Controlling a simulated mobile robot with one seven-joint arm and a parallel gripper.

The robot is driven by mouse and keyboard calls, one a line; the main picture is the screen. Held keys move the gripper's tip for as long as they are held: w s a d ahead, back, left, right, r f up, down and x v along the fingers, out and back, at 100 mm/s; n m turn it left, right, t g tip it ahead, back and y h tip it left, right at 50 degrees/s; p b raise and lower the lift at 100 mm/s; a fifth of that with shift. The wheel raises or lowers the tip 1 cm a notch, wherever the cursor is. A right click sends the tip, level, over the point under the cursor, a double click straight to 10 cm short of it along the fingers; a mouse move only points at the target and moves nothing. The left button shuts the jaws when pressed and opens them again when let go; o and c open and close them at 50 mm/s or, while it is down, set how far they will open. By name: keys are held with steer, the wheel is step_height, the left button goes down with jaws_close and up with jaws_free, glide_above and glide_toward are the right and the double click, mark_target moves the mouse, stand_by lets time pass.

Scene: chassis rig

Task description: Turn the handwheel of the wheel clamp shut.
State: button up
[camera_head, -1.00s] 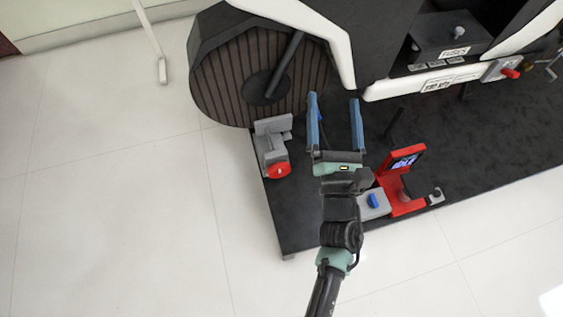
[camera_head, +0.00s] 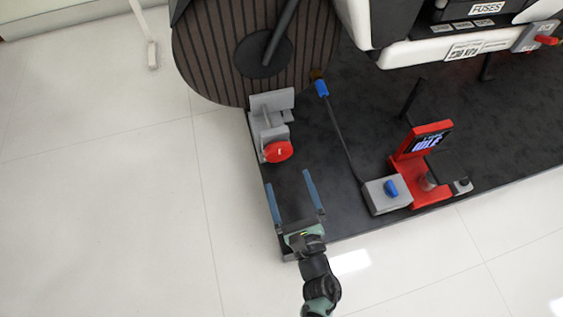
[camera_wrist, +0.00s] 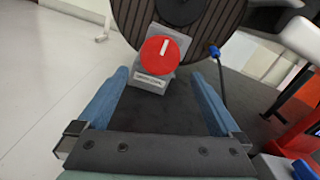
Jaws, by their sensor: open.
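The wheel clamp (camera_head: 262,122) is a grey block with jaws, standing on the dark platform beside the large brown ribbed wheel. Its handwheel (camera_head: 278,151) is a red disc on the near end. In the wrist view the handwheel (camera_wrist: 160,55) faces me with a white mark pointing up and slightly right, above a small label. My gripper (camera_head: 289,187) is open and empty, short of the handwheel on the near side. In the wrist view its blue fingers (camera_wrist: 160,88) stand wide apart, with the handwheel beyond and between them. Whether the clamp jaws touch the wheel is unclear.
The ribbed wheel (camera_head: 215,60) rises behind the clamp. To the right are a grey box with a blue knob (camera_head: 385,194), a blue-tipped cable (camera_head: 322,88) and a red stand with a screen (camera_head: 424,145). White floor (camera_head: 110,200) is free at left.

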mark_target(280, 156)
steer(key=b+x, duration=0.2)
steer(key=x, duration=0.5)
steer(key=shift+w, duration=0.1)
steer(key=c, duration=1.1)
